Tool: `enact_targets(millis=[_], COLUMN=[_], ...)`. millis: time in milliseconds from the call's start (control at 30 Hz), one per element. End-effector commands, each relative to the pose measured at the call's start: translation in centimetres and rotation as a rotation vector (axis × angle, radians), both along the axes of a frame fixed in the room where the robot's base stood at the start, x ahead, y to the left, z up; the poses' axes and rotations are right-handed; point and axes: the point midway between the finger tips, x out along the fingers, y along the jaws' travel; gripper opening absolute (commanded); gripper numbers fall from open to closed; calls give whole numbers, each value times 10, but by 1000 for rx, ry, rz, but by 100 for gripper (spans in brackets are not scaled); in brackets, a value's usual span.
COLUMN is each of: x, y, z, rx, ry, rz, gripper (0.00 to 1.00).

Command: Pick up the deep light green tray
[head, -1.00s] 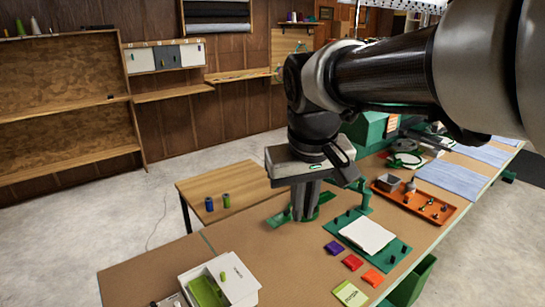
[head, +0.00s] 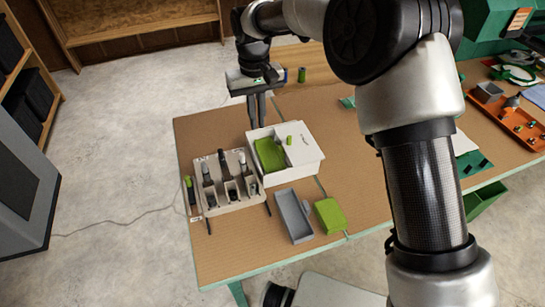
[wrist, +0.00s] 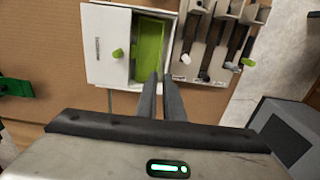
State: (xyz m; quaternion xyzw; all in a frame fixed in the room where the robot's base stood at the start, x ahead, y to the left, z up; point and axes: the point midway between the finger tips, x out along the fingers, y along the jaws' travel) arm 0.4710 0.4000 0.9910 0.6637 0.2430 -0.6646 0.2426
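A light green tray (head: 270,156) lies inside a white box on the workbench; it also shows in the wrist view (wrist: 149,40). A second light green piece (head: 330,216), shallow-looking, lies on the bench beside a grey tray (head: 294,217). I cannot tell the depth of either green piece for certain. My gripper (head: 257,118) points down, just behind the white box in the head view. In the wrist view its two fingers (wrist: 161,77) show a narrow gap, with nothing between them, and overlap the box's near edge.
The white box (head: 305,154) has a lid part with a small green peg (head: 289,141). Left of it stands a light holder (head: 235,200) with several dark tools. An orange tray (head: 505,118) lies far right. Bare bench shows around the grey tray.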

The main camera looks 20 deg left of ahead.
Motion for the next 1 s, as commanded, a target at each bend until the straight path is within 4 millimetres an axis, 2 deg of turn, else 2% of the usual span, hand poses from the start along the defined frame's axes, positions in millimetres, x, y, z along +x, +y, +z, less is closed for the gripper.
enact_targets(millis=[100, 300, 533, 800, 1000], x=[0, 0, -1, -6, -6], y=[-1, -1, -2, -8, -8], z=[-29, -61, -76, -114, -122], rx=[-3, -1, -1, -1, 1], ry=[2, 1, -1, 1, -2], rz=[-1, -1, -1, -1, -1], gripper=[8, 8, 8, 8, 8])
